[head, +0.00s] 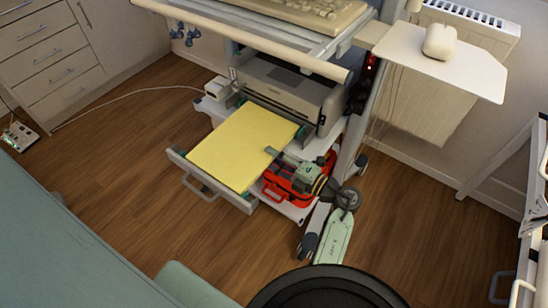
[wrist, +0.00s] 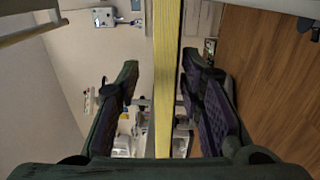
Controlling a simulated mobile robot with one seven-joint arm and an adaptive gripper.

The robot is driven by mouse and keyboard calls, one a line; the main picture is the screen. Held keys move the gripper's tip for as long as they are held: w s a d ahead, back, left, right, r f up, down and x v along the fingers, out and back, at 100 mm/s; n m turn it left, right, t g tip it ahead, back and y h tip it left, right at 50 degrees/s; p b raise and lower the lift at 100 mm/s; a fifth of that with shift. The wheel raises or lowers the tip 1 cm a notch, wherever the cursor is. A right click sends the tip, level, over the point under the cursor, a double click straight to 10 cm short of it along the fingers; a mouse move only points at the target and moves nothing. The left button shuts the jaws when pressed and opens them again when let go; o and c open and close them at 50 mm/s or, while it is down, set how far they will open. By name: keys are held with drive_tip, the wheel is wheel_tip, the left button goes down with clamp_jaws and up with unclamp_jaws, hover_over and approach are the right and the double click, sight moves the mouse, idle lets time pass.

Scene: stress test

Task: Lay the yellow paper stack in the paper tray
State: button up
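The yellow paper stack (head: 243,146) lies flat in or just over the pulled-out paper tray (head: 208,183) below the printer; I cannot tell whether its underside touches the tray floor. The tray's grey front with a handle shows past the stack's near edge. My gripper (head: 274,153) is at the stack's right edge, its tip over that edge. In the wrist view the stack (wrist: 167,85) shows edge-on as a yellow band between the fingers of my gripper (wrist: 158,68). The fingers are apart. A gap shows on the left side, and the right finger is close to the stack.
The grey printer (head: 288,88) stands on a wheeled cart behind the tray. A red case (head: 285,190) lies on the cart's lower shelf beneath my gripper. A white side shelf with a mouse (head: 440,41) juts out at upper right.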

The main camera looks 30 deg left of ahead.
drive_tip(key=shift+f, duration=0.2)
drive_tip(key=d, duration=1.2)
drive_tip(key=shift+s, duration=0.45)
